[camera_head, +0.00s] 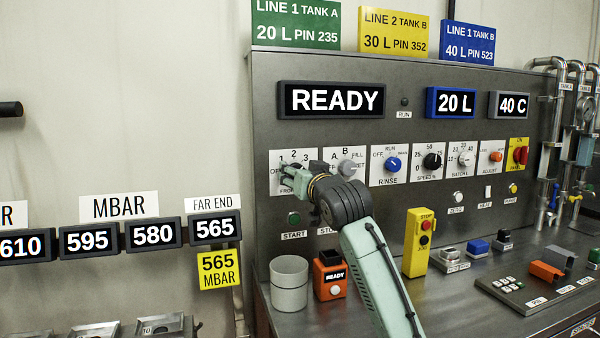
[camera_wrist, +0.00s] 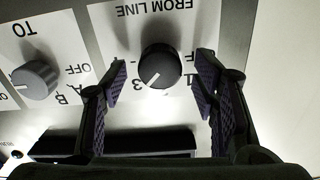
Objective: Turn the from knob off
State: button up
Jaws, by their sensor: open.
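The from knob (camera_wrist: 160,66) is dark and round, on a white plate marked FROM LINE (camera_wrist: 152,22), upside down in the wrist view. Its white pointer line slants down-left in that view, roughly toward the 3. My gripper (camera_wrist: 163,76) is open, one finger on each side of the knob, with a visible gap on both sides. In the head view my gripper (camera_head: 296,180) is at the FROM plate (camera_head: 292,157) and hides the knob.
The grey TO knob (camera_wrist: 36,80) sits beside the FROM plate; it also shows in the head view (camera_head: 347,166). A dark display (camera_wrist: 115,143) shows near the fingers.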

jog(key=shift+c, duration=0.5)
jog(key=c, duration=1.1)
jog(key=shift+o, duration=0.2)
jog(key=shift+n, duration=0.3)
jog(key=shift+f+n, duration=0.15)
jog(key=shift+n, duration=13.05)
jog(key=shift+a, duration=0.1)
